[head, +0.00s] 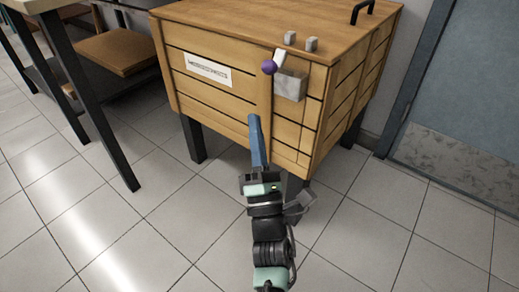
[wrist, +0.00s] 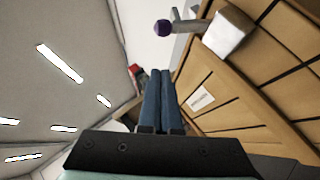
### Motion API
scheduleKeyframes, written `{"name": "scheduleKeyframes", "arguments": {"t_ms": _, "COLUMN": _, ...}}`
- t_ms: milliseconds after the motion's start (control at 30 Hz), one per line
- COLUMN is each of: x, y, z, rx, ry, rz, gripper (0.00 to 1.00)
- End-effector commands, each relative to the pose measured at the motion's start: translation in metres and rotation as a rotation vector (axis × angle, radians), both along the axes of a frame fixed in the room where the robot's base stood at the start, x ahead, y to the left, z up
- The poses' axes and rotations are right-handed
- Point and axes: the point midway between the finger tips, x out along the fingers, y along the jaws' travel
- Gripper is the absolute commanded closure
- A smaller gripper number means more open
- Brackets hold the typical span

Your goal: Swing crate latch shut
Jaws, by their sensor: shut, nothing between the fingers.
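The wooden crate (head: 225,95) stands on dark legs in the upper middle of the head view. Its latch has a grey metal block (head: 290,85) on the front, a pale lever (head: 279,57) tilted upward, and a purple ball knob (head: 269,67). Two small grey blocks (head: 301,41) sit on the lid's front edge above. In the wrist view the knob (wrist: 162,28) and the grey block (wrist: 224,32) show at the top. My gripper (head: 254,118) is shut and empty, its blue fingers pointing up, below the knob and apart from it in the picture. The fingers (wrist: 160,72) are together in the wrist view.
A dark handle (head: 362,8) is on the crate lid. A white label (head: 208,69) is on the crate front. A bench with a wooden shelf (head: 117,52) stands at the left. A blue-grey door (head: 462,85) is at the right. The tiled floor (head: 120,220) in front is clear.

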Motion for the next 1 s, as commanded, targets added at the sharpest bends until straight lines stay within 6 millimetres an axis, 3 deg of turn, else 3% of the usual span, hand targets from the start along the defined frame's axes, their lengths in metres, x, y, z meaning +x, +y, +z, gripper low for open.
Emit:
{"name": "scheduleKeyframes", "arguments": {"t_ms": 167, "x": 0.030, "y": 0.006, "z": 0.021, "rx": 0.001, "ry": -0.004, "rz": 0.000, "gripper": 1.00}}
{"name": "scheduleKeyframes", "arguments": {"t_ms": 333, "x": 0.042, "y": -0.009, "z": 0.040, "rx": 0.000, "ry": -0.001, "rz": -0.004, "gripper": 1.00}}
{"name": "scheduleKeyframes", "arguments": {"t_ms": 533, "x": 0.048, "y": -0.015, "z": 0.051, "rx": -0.001, "ry": 0.001, "rz": -0.001, "gripper": 1.00}}
{"name": "scheduleKeyframes", "arguments": {"t_ms": 1000, "x": 0.049, "y": -0.015, "z": 0.054, "rx": 0.005, "ry": 0.007, "rz": 0.000, "gripper": 1.00}}
